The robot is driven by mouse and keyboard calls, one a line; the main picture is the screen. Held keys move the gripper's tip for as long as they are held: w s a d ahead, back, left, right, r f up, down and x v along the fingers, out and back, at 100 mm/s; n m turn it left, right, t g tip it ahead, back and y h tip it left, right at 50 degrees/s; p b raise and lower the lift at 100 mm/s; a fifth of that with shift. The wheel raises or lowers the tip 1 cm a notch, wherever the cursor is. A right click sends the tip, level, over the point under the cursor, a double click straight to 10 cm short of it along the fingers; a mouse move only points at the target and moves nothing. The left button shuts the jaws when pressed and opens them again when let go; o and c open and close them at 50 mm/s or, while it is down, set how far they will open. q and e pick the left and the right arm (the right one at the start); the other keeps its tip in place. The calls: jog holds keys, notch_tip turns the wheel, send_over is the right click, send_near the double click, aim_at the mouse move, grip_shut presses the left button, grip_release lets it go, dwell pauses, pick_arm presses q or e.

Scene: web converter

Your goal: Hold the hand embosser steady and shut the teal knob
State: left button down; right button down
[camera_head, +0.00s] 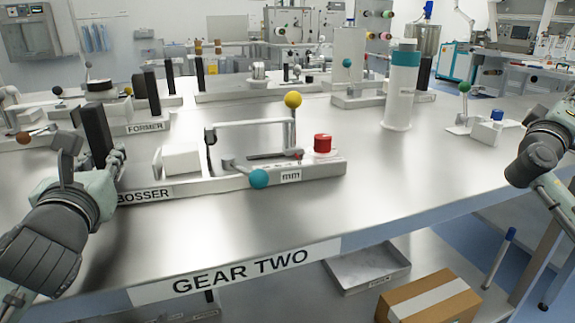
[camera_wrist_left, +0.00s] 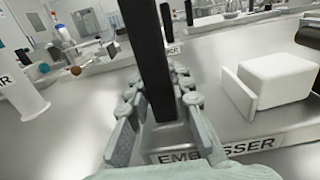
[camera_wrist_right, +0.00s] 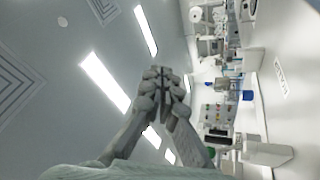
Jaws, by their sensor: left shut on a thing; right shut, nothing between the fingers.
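The hand embosser (camera_head: 240,178) is a long white base on the metal table, labelled "EMBOSSER" and partly hidden by my left arm. The teal knob (camera_head: 258,179) sits low at its front edge, on the end of a short lever. My left gripper (camera_head: 108,160) is shut on the embosser's upright black post (camera_head: 97,132). In the left wrist view the post (camera_wrist_left: 150,60) stands between the fingers. My right gripper (camera_wrist_right: 160,75) is shut and empty, pointing away from the table in its wrist view; the head view shows only part of the right arm.
On the embosser are a yellow ball knob (camera_head: 293,99), a red button (camera_head: 322,143) and a white block (camera_head: 181,159). A white bottle with a teal band (camera_head: 402,90) stands behind to the right. Table space right of the embosser is clear.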

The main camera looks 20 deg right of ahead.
jog(key=w+a+r+n+t+y, duration=0.8)
jog(key=w+a+r+n+t, duration=0.35)
jog(key=w+t, duration=0.3)
jog(key=w+a+r+n+t+y, duration=0.15)
jog(key=w+a+n+y, duration=0.25)
jog(key=a+n+y, duration=0.6)
jog(key=w+a+r+n+t+y, duration=0.1)
jog(key=w+a+n+t+y, duration=0.15)
jog(key=a+n+y, duration=0.8)
jog(key=s+a+f+n+g+y, duration=0.1)
jog(key=a+f+n+g+y, duration=0.35)
jog(key=a+n+g, duration=0.35)
jog(key=a+f+n+g+y, duration=0.3)
jog(key=a+n+g+y, duration=0.3)
jog(key=n+g, duration=0.45)
jog(key=s+d+f+n+g+h, duration=0.2)
jog(key=s+f+n+g+h, duration=0.4)
jog(key=f, duration=0.5)
jog(key=shift+s+d+f+g+h, duration=0.2)
jog(key=shift+s+d+g+h, duration=0.2)
jog(key=shift+s+g+h, duration=0.5)
